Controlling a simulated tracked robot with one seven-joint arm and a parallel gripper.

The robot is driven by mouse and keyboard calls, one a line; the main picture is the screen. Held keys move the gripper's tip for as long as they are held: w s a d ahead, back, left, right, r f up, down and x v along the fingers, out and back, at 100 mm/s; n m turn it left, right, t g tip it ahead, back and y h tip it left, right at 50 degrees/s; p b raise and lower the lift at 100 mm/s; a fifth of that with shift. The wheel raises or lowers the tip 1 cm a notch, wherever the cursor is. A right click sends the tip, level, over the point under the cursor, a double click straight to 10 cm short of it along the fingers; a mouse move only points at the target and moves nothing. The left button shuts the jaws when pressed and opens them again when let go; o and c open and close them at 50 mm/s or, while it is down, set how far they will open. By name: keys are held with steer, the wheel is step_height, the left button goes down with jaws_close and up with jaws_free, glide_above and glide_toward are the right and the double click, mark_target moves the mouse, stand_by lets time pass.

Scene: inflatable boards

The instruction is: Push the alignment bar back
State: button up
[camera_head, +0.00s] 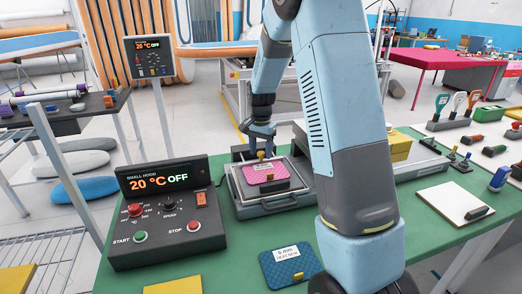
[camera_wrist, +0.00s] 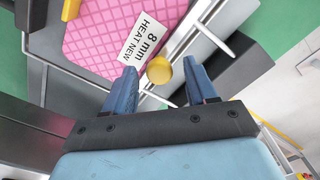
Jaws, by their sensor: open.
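A shallow grey metal tray (camera_head: 237,192) on the green table holds a pink textured pad (camera_head: 283,184) with a white label. The pad, labelled "8 mm HEAT NEW", also shows in the wrist view (camera_wrist: 100,40). A pale metal strip, which looks like the alignment bar (camera_wrist: 178,42), runs along the pad's edge. A yellow knob (camera_wrist: 159,70) is at its near side. My gripper (camera_head: 262,143) is over the tray's far side. In the wrist view my gripper (camera_wrist: 160,75) is open, with its blue fingers on either side of the knob; contact cannot be told.
A black control box (camera_head: 167,215) reading "20 °C OFF" stands left of the tray. A blue pad (camera_head: 288,267) lies in front. Yellow blocks (camera_head: 400,147) are at right, with tools and a clipboard (camera_head: 459,203) further right.

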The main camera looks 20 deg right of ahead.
steer(key=shift+f, duration=0.1)
jaws_close()
stand_by(0.5)
